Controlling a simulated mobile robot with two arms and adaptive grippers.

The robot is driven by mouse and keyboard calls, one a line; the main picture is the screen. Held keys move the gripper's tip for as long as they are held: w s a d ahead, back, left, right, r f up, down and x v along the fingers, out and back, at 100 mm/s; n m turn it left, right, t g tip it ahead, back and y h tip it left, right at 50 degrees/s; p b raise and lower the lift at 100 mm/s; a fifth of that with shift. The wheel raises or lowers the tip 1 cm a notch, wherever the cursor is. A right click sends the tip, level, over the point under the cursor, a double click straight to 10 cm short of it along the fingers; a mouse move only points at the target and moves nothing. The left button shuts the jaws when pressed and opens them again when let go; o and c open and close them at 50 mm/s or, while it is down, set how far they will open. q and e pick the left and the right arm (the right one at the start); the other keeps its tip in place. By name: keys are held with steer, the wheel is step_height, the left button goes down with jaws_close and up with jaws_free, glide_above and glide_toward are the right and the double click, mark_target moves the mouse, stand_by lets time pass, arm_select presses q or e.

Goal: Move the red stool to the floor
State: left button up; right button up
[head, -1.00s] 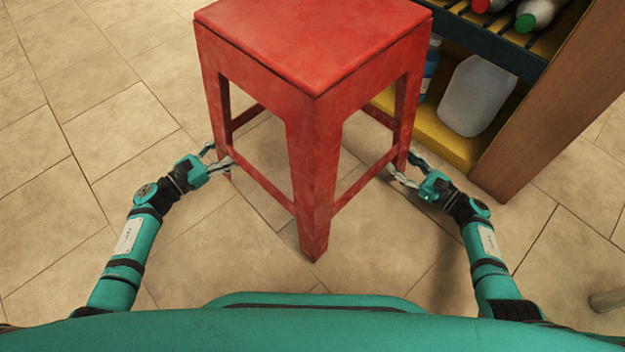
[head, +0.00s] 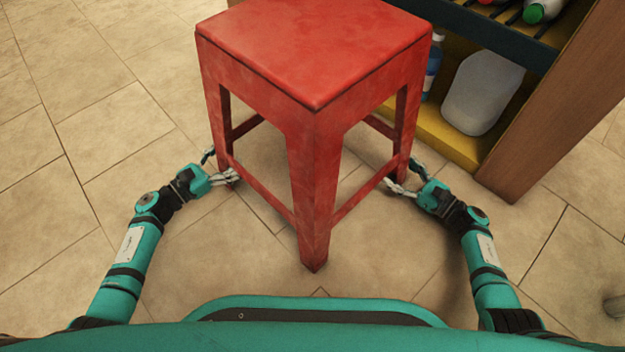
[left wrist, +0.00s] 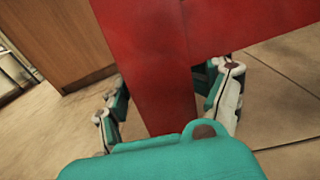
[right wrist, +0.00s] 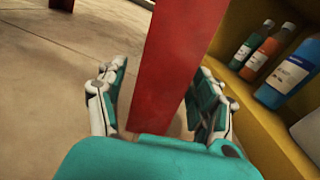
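The red stool (head: 315,60) stands upright in front of me, with one corner leg towards me and its near foot appearing to meet the floor (head: 240,255). My left gripper (head: 222,168) is at the low part of the stool's left leg. In the left wrist view the red leg (left wrist: 160,75) is between its spread fingers. My right gripper (head: 401,175) is low at the right leg. In the right wrist view that leg (right wrist: 168,80) is between open fingers, with a gap on the left side. The far leg is mostly hidden.
A wooden shelf unit (head: 555,110) with a yellow bottom board (head: 445,140) stands close on the right. It holds a white jug (head: 482,92) and a blue bottle (head: 431,72). More bottles show in the right wrist view (right wrist: 287,75). The tiled floor to the left is clear.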

arm_select(q)
steer(key=shift+s+a, duration=0.15)
steer(key=shift+a, duration=0.15)
arm_select(e)
steer(key=shift+d, duration=0.2)
steer(key=shift+s+d, duration=0.1)
arm_select(q)
steer(key=v, duration=1.1)
steer(key=shift+s, duration=0.2)
arm_select(e)
steer(key=v, duration=1.1)
steer(key=shift+s+d, duration=0.2)
steer(key=shift+s, duration=0.05)
